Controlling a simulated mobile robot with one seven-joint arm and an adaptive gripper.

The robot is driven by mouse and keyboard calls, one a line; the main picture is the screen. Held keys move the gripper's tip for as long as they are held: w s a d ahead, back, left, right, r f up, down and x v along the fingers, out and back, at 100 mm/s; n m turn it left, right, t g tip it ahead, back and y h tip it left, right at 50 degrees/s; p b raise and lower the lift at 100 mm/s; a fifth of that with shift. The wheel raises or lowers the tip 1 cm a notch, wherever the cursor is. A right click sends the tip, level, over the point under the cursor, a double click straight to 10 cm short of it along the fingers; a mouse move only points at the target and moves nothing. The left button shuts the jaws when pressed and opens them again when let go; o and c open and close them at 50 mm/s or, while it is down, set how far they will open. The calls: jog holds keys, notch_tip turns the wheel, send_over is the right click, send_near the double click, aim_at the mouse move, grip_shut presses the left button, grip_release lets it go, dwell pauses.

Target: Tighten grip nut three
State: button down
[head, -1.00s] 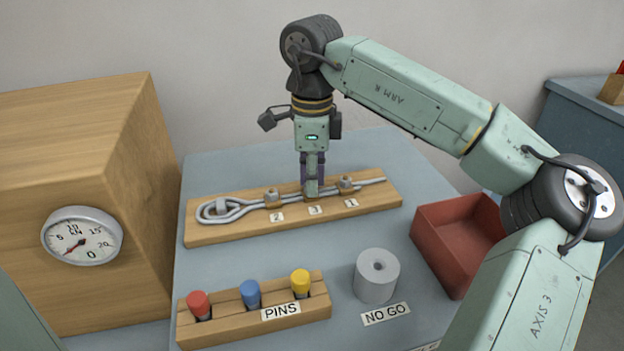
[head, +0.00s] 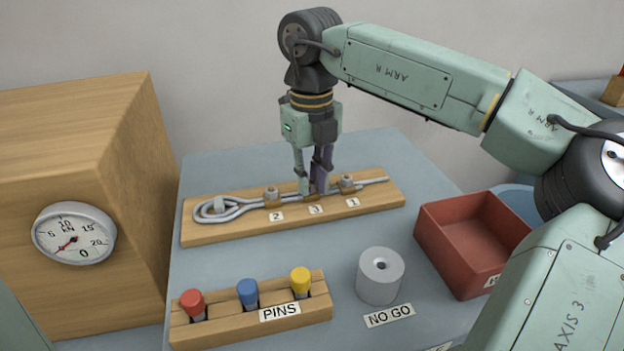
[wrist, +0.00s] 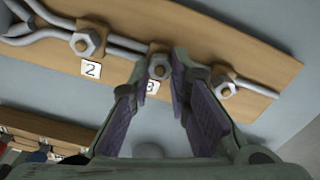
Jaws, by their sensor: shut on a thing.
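Grip nut three (wrist: 159,68) is the middle of three nuts along a grey wire rope on a wooden board (head: 230,232). My gripper (head: 316,190) points down over it, and its fingers (wrist: 164,62) are shut on the nut's two sides. In the head view the fingers hide most of the nut. The label 3 (head: 316,209) is in front of it. Nut two (head: 271,194) is to the left, and nut one (head: 347,183) is to the right. Both are apart from the fingers.
A wooden pin rack (head: 250,325) with red, blue and yellow pins stands in front. A grey NO GO cylinder (head: 381,278) and a red tray (head: 470,280) are at right. A wooden box with a dial gauge (head: 75,234) stands at left.

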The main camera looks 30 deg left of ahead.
jog(key=m+b, duration=0.1)
jog(key=m, duration=0.5)
jog(key=shift+s+a+m, duration=0.1)
jog(key=shift+m, duration=0.2)
jog(key=m, duration=0.6)
jog(key=shift+a, duration=0.1)
jog(key=m, duration=0.6)
jog(key=shift+a+m+p, duration=0.15)
jog(key=shift+m+p, duration=0.15)
jog(key=m, duration=0.6)
jog(key=shift+a+m, duration=0.1)
jog(key=shift+m, duration=0.2)
jog(key=c, duration=1.5)
grip_release()
